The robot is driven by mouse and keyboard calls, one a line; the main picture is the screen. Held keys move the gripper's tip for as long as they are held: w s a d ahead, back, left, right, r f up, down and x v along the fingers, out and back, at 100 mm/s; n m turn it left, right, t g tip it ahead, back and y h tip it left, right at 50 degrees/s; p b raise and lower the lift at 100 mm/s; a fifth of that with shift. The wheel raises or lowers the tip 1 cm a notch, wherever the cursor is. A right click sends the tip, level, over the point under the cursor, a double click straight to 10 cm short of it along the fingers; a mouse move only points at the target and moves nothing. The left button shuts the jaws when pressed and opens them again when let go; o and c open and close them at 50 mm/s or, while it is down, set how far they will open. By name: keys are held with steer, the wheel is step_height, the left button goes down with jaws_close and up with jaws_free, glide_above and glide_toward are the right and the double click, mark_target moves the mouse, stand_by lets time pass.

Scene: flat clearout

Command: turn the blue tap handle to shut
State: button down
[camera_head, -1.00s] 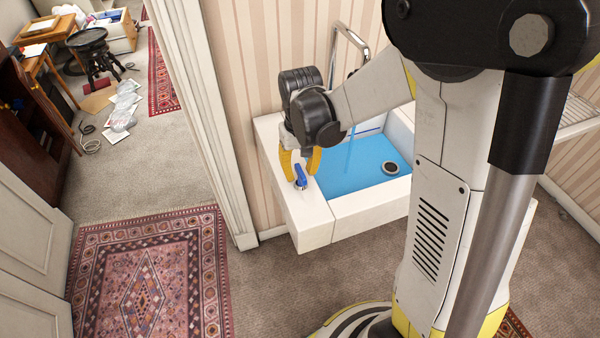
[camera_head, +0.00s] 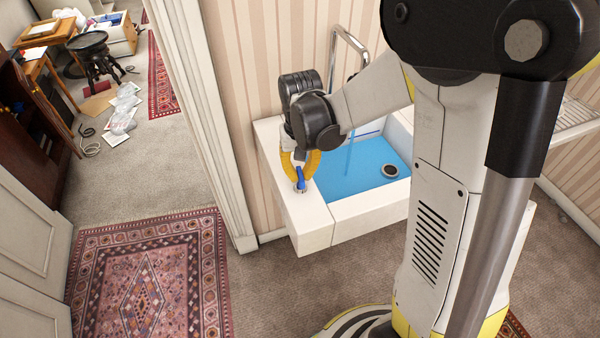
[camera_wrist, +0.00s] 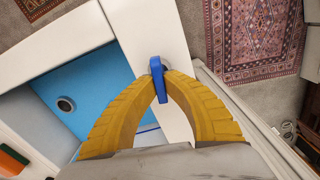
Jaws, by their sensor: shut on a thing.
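The blue tap handle (camera_head: 301,181) stands on the white ledge at the left end of the sink (camera_head: 318,225). In the wrist view the handle (camera_wrist: 157,72) shows between the tips of my gripper (camera_wrist: 159,76). The yellow fingers (camera_head: 300,165) have come together and are shut on the handle. The sink basin has a blue bottom with a round dark drain (camera_head: 390,169). A thin blue stream (camera_head: 349,155) shows below the metal spout (camera_head: 350,42), partly behind my arm.
A striped wall is close behind the sink. A white door frame (camera_head: 208,120) stands just left of it. A patterned rug (camera_head: 150,275) lies on the carpet at left. A dark stool (camera_head: 90,48) and loose litter are in the room beyond.

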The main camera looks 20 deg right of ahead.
steer(key=m, duration=0.4)
steer(key=shift+m, duration=0.3)
steer(key=m, duration=0.3)
steer(key=shift+d+m, duration=0.1)
steer(key=shift+m, duration=0.2)
steer(key=m, duration=0.4)
steer(key=shift+s, duration=0.15)
steer(key=shift+m+p, duration=0.3)
steer(key=shift+m, duration=1.8)
steer(key=c, duration=1.5)
jaws_free()
